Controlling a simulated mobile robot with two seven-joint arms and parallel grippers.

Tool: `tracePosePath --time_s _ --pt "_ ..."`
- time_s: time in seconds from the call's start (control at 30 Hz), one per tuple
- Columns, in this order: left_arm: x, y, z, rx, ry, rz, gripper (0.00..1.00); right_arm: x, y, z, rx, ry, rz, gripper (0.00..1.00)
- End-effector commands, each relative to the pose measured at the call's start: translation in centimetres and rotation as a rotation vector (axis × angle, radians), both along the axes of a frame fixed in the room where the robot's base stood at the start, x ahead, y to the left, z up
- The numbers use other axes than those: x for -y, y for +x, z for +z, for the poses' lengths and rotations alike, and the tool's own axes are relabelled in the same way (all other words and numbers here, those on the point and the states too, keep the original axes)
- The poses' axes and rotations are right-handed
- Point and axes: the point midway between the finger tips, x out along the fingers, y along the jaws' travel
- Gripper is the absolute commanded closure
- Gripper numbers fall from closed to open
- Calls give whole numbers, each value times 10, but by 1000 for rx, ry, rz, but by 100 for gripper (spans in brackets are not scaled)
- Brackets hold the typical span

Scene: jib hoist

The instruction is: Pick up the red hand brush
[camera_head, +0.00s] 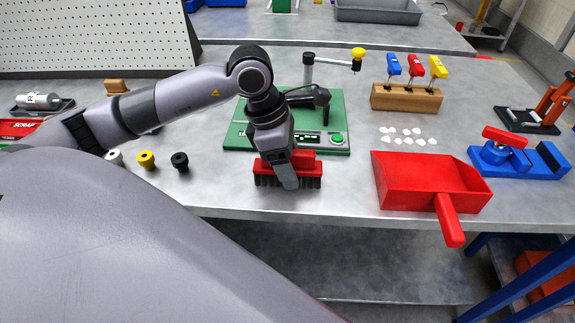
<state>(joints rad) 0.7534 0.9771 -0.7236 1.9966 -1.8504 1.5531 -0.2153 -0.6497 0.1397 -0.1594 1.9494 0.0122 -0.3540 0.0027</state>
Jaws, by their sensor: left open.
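The red hand brush (307,167) stands near the front edge of the grey table, with its dark bristles down on the top. My left gripper (289,182) reaches down from above, right over the middle of the brush, and hides part of it. The gripper is open. Its fingers overlap the brush in the picture; I cannot tell whether they touch it. The brush rests on the table. My right gripper does not show.
A red dustpan (425,182) lies to the right, its handle past the table edge (340,217). Behind the brush is a green base (335,110) with a small jib. White scraps (400,141), a wooden tool block (405,100) and a blue vise (520,160) are further right. Knobs (147,160) stand left.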

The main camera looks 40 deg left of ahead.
Motion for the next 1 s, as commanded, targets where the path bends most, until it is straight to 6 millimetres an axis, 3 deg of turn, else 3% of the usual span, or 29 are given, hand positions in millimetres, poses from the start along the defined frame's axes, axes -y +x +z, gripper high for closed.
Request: tracePosePath --time_s 0.1,0.33,0.37,0.5,0.53,0.83,1.0 --pt "3 1 -10 -2 -1 -1 32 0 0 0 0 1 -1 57" --pt "3 2 -11 1 -1 0 32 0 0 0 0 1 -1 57" --pt "3 2 -11 1 -1 0 38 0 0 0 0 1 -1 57" --pt "3 2 -11 1 -1 0 84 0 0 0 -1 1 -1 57" --pt "3 2 -11 1 -1 0 88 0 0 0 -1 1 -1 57" --pt "3 2 -9 2 -1 0 88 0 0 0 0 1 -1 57" --pt "3 3 2 3 -2 1 88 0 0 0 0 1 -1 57"
